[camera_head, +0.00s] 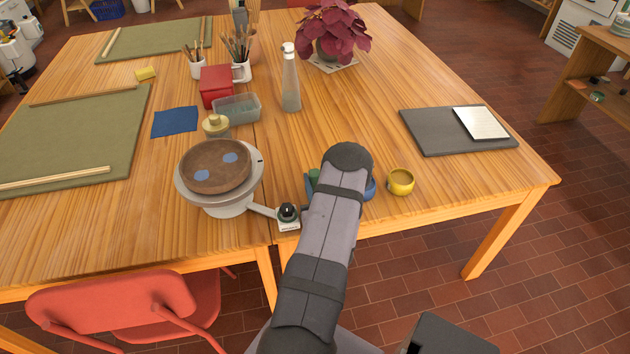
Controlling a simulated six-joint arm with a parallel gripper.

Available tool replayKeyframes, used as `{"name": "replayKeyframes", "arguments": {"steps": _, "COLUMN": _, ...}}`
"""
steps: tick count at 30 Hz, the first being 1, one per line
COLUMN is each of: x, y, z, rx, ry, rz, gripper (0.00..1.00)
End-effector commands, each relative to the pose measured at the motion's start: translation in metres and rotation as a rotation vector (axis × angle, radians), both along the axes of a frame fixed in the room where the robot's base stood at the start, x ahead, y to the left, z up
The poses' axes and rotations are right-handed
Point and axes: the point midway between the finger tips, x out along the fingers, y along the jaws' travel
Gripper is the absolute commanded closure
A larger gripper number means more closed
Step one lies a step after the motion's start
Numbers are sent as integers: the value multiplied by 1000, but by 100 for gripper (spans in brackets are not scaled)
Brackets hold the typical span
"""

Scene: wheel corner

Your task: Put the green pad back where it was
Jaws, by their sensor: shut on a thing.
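A small green thing (313,178), perhaps the green pad, shows at the left edge of my arm, near the table's front edge. My arm hides most of it, so I cannot tell its shape or what it touches. A blue dish-like thing (371,188) peeks out on the arm's right side. My arm reaches up from the bottom of the view over the table's front edge. My gripper is hidden behind the arm. A brown round piece (215,166) with two blue patches sits on the grey wheel (228,207), left of my arm.
A yellow bowl (400,182) stands right of my arm. A small black-knobbed control (288,216) sticks out from the wheel. A tall bottle (290,80), a clear tub (238,108) and a red box (215,86) stand behind.

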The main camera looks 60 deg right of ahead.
Motion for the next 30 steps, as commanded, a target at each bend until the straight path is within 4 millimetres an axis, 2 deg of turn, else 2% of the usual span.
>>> {"name": "replayKeyframes", "arguments": {"steps": 5, "x": 0, "y": 0, "z": -4, "rx": 0, "ry": 0, "rz": 0, "gripper": 96}}
{"name": "replayKeyframes", "arguments": {"steps": 6, "x": 0, "y": 0, "z": -3, "rx": 0, "ry": 0, "rz": 0, "gripper": 67}}
{"name": "replayKeyframes", "arguments": {"steps": 8, "x": 0, "y": 0, "z": -3, "rx": 0, "ry": 0, "rz": 0, "gripper": 55}}
{"name": "replayKeyframes", "arguments": {"steps": 21, "x": 0, "y": 0, "z": 2, "rx": 0, "ry": 0, "rz": 0, "gripper": 55}}
{"name": "replayKeyframes", "arguments": {"steps": 30, "x": -32, "y": 29, "z": -3, "rx": 4, "ry": 1, "rz": -5, "gripper": 55}}
